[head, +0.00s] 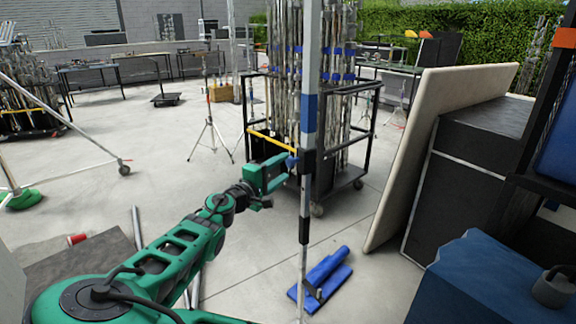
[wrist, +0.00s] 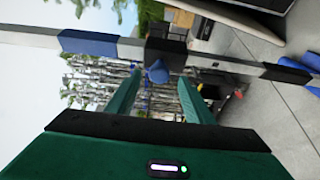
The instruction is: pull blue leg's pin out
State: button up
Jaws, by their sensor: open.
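The blue leg is an upright silvery pole (head: 305,215) with a blue band (head: 308,106) and a black collar (head: 307,161). In the wrist view the collar (wrist: 165,53) lies across the pole, which runs sideways. The pin's blue knob (wrist: 157,71) sticks out of the collar towards my gripper. The knob (head: 291,162) also shows just left of the collar in the head view. My gripper (head: 283,168) is open and level with the knob. In the wrist view the knob appears between the two fingertips; whether they touch it I cannot tell.
A blue base piece (head: 325,277) lies on the floor by the pole's foot. A black cart (head: 362,165) loaded with metal stands is behind the pole. A pale board (head: 440,150) leans on dark cases at right. A blue case (head: 470,285) is front right.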

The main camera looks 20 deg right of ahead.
aim_at(289, 164)
jog(key=shift+x, duration=2.6)
jog(key=shift+c, duration=0.5)
grip_shut()
